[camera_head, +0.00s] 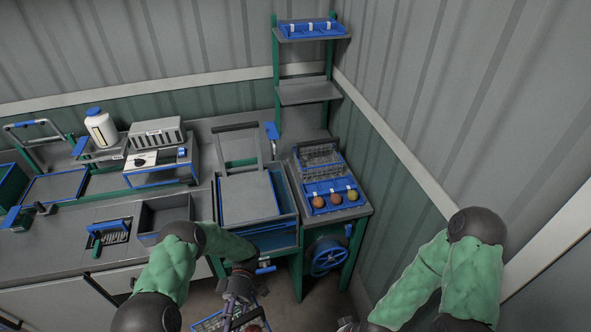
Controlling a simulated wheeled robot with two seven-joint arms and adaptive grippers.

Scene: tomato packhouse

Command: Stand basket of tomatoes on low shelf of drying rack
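A wire basket with a blue rim (205,324) is at the bottom edge, partly cut off. A reddish tomato (253,328) shows in it. My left gripper (230,312) points down over this basket; whether its fingers are closed on the handle is unclear. My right gripper (347,326) just shows at the bottom edge, right of the basket and apart from it, mostly cut off. A rack with green posts stands in the back corner. Its top shelf (330,37) carries a blue tray with white clips. The shelf below it (308,91) is bare.
On the right bench (365,210) stand an empty wire basket (318,157) and a blue tray (312,188) with three round fruits. A grey-topped stand (247,198) is left of it. The long counter holds a white jar (101,128), a grey bin (165,213) and equipment.

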